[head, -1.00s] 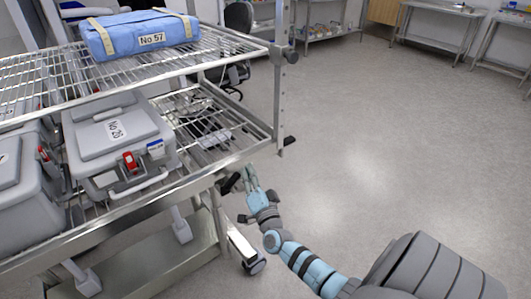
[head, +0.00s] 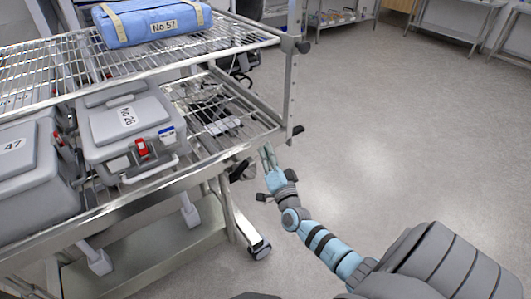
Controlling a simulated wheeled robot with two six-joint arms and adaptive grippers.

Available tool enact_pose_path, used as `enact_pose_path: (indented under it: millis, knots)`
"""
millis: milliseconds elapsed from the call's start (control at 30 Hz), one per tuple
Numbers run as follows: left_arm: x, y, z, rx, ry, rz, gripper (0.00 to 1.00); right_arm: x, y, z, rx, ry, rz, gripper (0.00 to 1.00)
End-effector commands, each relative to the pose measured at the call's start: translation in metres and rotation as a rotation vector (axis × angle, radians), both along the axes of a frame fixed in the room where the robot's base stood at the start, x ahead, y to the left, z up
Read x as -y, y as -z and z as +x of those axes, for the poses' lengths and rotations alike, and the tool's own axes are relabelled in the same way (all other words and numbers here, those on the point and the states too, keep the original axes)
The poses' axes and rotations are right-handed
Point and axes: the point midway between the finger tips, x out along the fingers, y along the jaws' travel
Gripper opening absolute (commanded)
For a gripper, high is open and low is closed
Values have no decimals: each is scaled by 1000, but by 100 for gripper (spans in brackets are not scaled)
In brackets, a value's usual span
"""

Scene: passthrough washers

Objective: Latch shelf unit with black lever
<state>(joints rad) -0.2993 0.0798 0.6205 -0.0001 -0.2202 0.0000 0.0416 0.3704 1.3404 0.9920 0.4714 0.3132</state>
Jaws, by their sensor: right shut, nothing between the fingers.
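The metal wire shelf unit (head: 140,202) fills the left of the head view. A black lever-like part (head: 241,170) sticks out under its lower shelf near the front right corner. Another small black part (head: 298,130) is at the foot of the right post; I cannot tell which one is the latch lever. My right gripper (head: 268,155) is shut and empty, its fingers pointing up beside the lower shelf's corner, just right of the first black part. I cannot tell whether it touches the shelf. My left gripper is not in view.
A grey case No 26 (head: 125,122) and another grey case (head: 30,165) stand on the lower shelf. A blue bag No 57 (head: 150,28) lies on the upper shelf. A caster (head: 259,250) stands below. The floor (head: 400,130) on the right is clear.

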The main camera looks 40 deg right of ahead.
Motion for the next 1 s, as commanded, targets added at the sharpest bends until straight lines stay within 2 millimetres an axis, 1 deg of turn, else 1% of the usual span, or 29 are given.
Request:
enact_pose_path:
  millis: [33,200,300,400,567,1000]
  knots:
    - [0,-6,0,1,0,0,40,-7,6,-13,-12,-2,7,0]
    - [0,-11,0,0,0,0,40,-22,14,-51,-10,-2,6,0]
    - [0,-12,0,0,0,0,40,-28,18,-68,-9,-1,6,0]
    - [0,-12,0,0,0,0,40,-32,21,-80,-8,-1,5,0]
    - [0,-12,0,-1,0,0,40,-35,22,-87,-6,0,5,0]
    - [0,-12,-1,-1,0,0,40,-35,22,-86,-6,-1,5,0]
